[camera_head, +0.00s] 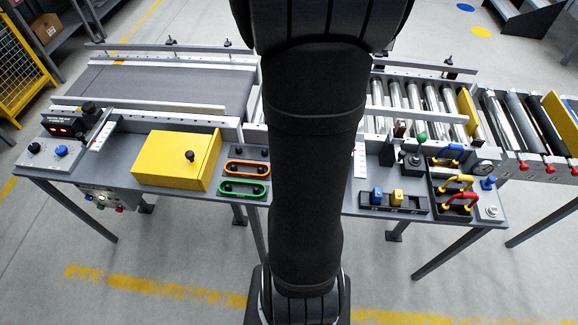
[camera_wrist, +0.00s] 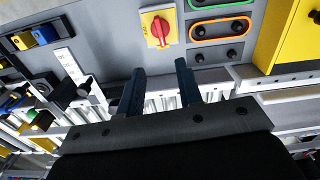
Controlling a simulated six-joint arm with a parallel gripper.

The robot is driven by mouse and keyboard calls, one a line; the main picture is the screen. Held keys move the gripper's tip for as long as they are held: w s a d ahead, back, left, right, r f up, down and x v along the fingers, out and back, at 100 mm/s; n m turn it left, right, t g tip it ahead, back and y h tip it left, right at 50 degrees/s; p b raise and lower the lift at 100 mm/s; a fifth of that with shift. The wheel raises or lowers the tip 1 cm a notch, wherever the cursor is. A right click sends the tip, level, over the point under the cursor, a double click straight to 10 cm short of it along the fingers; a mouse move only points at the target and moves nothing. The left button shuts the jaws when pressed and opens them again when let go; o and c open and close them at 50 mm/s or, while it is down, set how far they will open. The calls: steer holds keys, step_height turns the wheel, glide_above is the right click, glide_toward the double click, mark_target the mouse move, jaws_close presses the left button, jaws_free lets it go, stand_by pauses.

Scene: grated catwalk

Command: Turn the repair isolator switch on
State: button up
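A red rotary handle on a yellow plate, which looks like the isolator switch (camera_wrist: 159,27), shows at the top middle of the wrist view. Its handle runs roughly up and down in that view; its markings are too small to read. My gripper (camera_wrist: 160,66) is open and empty, its two dark fingers apart and pointing toward the switch. The fingertips are short of the switch, not touching it. In the head view my arm hides both the switch and my gripper.
Beside the switch are green and orange framed button pairs (camera_head: 245,178) and a yellow box (camera_head: 176,160). On its other side are blue and yellow rockers (camera_head: 387,197) and red and yellow handles (camera_head: 460,190). A roller conveyor (camera_head: 415,97) and belt (camera_head: 165,85) lie behind the panel.

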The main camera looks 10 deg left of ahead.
step_height(320, 180, down, 15)
steer(key=shift+r, duration=0.2)
stand_by(0.3)
jaws_close()
